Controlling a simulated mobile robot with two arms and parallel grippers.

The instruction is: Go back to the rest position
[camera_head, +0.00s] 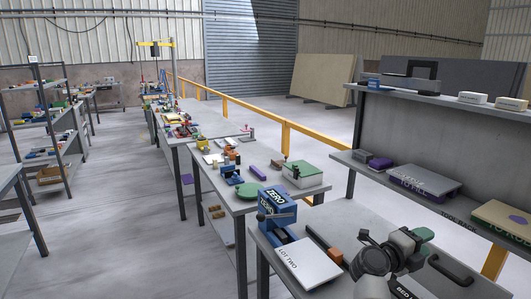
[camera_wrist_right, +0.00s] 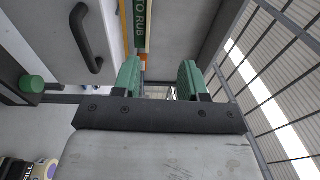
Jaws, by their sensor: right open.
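My right gripper (camera_head: 420,237) shows at the lower right of the head view, above the near workbench (camera_head: 345,240). In the right wrist view, its two green fingers (camera_wrist_right: 160,80) stand apart with nothing between them. My left gripper is in neither view.
On the near bench are a blue box marked ZERO (camera_head: 277,208), a white plate marked LOT TWO (camera_head: 307,263) and a black handle (camera_head: 452,270). A shelf unit (camera_head: 430,135) rises behind at right. A yellow rail (camera_head: 240,104) runs back. Open floor (camera_head: 125,190) lies left.

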